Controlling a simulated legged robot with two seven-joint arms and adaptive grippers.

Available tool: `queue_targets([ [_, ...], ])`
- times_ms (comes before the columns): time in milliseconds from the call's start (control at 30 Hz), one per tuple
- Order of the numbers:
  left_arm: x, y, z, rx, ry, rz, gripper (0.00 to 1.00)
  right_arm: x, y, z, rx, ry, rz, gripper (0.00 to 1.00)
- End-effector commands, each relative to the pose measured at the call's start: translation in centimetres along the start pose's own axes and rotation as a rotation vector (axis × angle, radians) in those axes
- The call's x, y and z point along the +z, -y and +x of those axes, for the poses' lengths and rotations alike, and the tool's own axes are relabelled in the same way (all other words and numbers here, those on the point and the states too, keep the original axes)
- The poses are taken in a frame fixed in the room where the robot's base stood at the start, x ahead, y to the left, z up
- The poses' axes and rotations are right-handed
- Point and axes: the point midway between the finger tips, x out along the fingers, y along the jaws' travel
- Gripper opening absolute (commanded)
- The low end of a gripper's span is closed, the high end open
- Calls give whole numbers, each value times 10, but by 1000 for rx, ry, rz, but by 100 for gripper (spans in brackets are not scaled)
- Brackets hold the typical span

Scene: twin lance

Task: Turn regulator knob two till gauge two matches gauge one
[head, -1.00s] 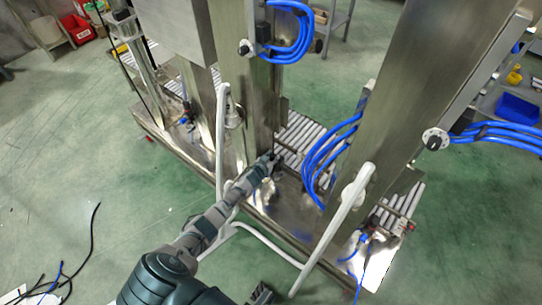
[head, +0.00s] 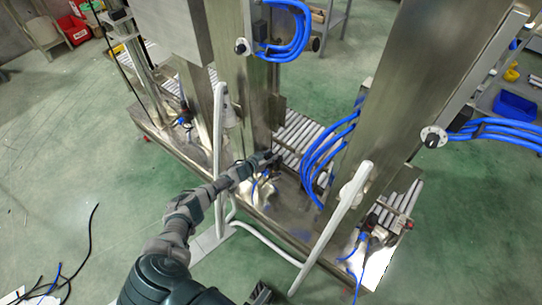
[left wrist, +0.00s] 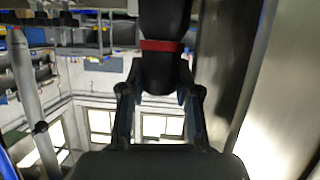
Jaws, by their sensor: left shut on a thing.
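My left gripper (head: 270,157) is at the lower part of the middle steel column, reaching in from the left. In the left wrist view, its two fingers (left wrist: 160,105) close on either side of a black rounded part with a red band (left wrist: 162,46), which looks like a regulator knob. In the head view the gripper hides this part. Two small round dials, one on the middle column (head: 242,47) and one on the right column (head: 433,137), have faces too small to read. I cannot tell which gauge is which. My right gripper is not in view.
White tubular rails (head: 332,230) stand in front of the steel base on both sides of my left arm. Blue hoses (head: 318,160) loop just right of the gripper. Roller conveyors (head: 298,130) lie behind it. Black cables (head: 92,235) lie on the open green floor at left.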

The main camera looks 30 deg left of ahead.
Motion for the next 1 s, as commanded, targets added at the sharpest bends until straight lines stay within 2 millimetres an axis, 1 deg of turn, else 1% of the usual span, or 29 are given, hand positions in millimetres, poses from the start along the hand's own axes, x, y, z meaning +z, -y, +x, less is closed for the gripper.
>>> queue_targets([
  [67, 2, 2, -1, -5, 4, 1, 0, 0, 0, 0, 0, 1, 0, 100],
  [100, 2, 2, -1, -5, 4, 1, 34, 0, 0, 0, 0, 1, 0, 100],
  [133, 2, 2, -1, -5, 4, 1, 42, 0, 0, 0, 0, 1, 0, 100],
  [167, 2, 2, -1, -5, 4, 1, 45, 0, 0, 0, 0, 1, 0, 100],
  [567, 0, 0, 0, -19, 0, -8, 45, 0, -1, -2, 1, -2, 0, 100],
  [800, 0, -2, 0, -112, -5, -52, 45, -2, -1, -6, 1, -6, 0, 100],
  [1000, 2, -3, 1, -214, -9, -95, 45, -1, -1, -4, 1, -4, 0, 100],
])
